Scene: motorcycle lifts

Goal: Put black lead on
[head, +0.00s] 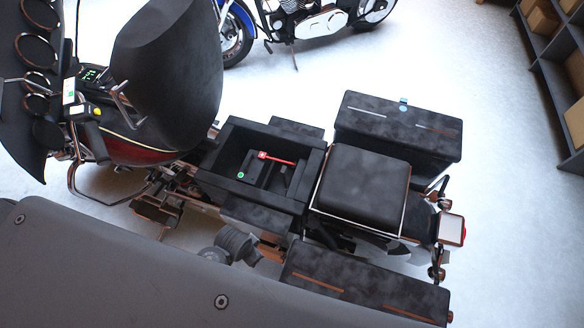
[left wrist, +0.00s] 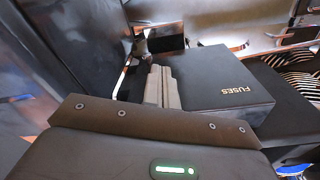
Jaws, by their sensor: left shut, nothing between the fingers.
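In the head view a battery (head: 252,174) sits in the open black compartment (head: 231,187) of the motorcycle, between the tank and the seat. A red lead (head: 278,160) runs across its top from a red terminal piece. A small green mark (head: 241,175) shows at the battery's near left corner. I cannot clearly tell the black lead apart from the dark compartment. My left gripper (left wrist: 163,87) shows in the left wrist view, shut and empty, beside a black box lettered FUSES (left wrist: 222,82). My right gripper is in neither view.
The black seat (head: 362,182) and two side cases (head: 398,125) (head: 365,290) flank the compartment's right. A blue motorcycle (head: 300,22) stands behind, and shelves (head: 548,60) at the right. The pale floor between is clear.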

